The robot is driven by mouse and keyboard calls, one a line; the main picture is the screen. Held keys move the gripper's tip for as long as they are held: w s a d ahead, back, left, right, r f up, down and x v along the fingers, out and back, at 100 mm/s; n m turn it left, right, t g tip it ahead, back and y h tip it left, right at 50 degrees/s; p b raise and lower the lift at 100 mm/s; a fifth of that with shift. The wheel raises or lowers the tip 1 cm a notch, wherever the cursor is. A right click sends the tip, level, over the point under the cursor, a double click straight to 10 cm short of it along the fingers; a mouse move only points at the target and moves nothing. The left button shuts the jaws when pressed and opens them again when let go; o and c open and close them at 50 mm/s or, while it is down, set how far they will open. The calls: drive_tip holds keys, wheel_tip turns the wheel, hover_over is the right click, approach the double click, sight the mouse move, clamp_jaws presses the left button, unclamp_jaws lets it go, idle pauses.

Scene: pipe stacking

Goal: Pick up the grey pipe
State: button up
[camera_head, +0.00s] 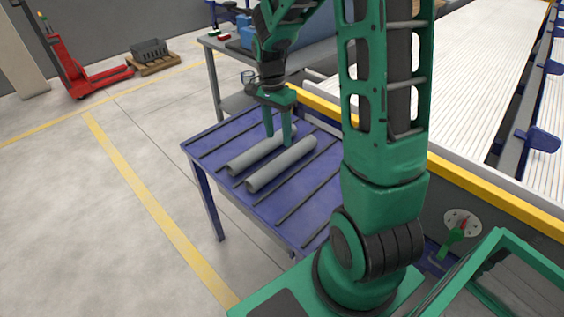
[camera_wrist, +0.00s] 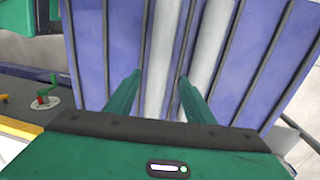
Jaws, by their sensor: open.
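Two grey pipes lie side by side on a blue table (camera_head: 290,206) with dark strips. The far pipe (camera_head: 248,159) is partly hidden by my gripper in the head view. The near pipe (camera_head: 277,169) lies parallel to it. My gripper (camera_head: 278,139) points down at the far pipe, open and with nothing clasped. In the wrist view its fingertips (camera_wrist: 159,76) lie on either side of one pipe (camera_wrist: 161,45). The other pipe (camera_wrist: 211,45) is to the right, just outside the right finger. I cannot tell whether the fingers touch the pipe or table.
A conveyor with a yellow edge (camera_head: 480,194) runs along the right. A grey workbench (camera_head: 226,60) with blue boxes stands behind the blue table. A red pallet jack (camera_head: 75,75) and a crate on a pallet (camera_head: 150,62) are far left.

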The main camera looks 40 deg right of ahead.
sight(280, 158)
drive_tip(key=f, duration=0.3)
drive_tip(key=s+f, duration=0.1)
drive_tip(key=f, duration=0.6)
drive_tip(key=shift+s+a+f, duration=0.1)
drive_tip(key=shift+s+f, duration=0.05)
drive_tip(key=shift+s, duration=0.05)
drive_tip(key=c, duration=0.9)
